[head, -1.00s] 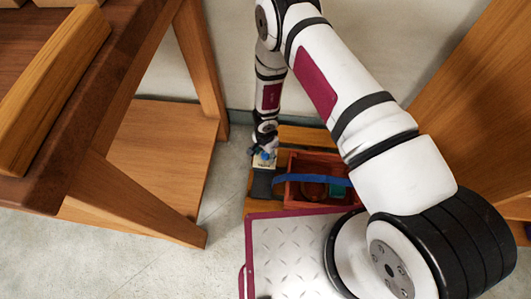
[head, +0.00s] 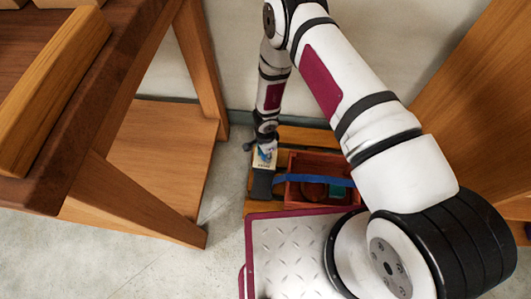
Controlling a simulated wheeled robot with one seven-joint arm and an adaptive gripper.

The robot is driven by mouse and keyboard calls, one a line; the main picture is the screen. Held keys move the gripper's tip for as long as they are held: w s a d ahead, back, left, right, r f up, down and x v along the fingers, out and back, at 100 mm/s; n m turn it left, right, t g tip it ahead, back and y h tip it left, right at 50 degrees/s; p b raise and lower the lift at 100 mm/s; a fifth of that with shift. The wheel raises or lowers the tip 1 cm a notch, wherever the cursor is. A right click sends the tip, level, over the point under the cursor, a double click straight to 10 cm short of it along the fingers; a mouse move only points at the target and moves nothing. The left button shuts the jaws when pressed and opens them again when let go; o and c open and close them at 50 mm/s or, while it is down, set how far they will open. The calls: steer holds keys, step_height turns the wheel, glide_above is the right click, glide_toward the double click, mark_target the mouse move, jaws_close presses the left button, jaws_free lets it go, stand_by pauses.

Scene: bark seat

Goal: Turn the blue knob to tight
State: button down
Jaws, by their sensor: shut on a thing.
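A small blue knob (head: 266,152) shows at my gripper, on or beside a pale box-shaped part with small markings (head: 263,162). My gripper (head: 267,147) points down at the knob from above, and its fingers are shut on it. The fingers are small and partly hidden by the wrist, so the knob's exact angle cannot be read. A dark grey block (head: 262,183) lies just in front of the pale part.
A red-brown crate (head: 318,165) with a blue strap (head: 310,180) and several items stands right of the knob, on a wooden slatted base (head: 300,134). A wooden table (head: 60,150) stands at left. A wooden panel (head: 480,110) rises at right.

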steer(key=m, duration=0.4)
steer(key=shift+m, duration=0.3)
steer(key=m, duration=0.3)
steer(key=shift+m, duration=0.4)
steer(key=m, duration=0.3)
steer(key=shift+m, duration=0.3)
steer(key=m, duration=0.4)
steer(key=shift+m, duration=0.3)
steer(key=m, duration=0.4)
steer(key=shift+s+a, duration=0.1)
steer(key=m, duration=0.4)
steer(key=shift+p, duration=0.35)
steer(key=m+p, duration=0.1)
steer(key=m, duration=0.2)
steer(key=shift+m, duration=0.3)
steer(key=shift+m+p, duration=1)
steer(key=shift+m, duration=0.8)
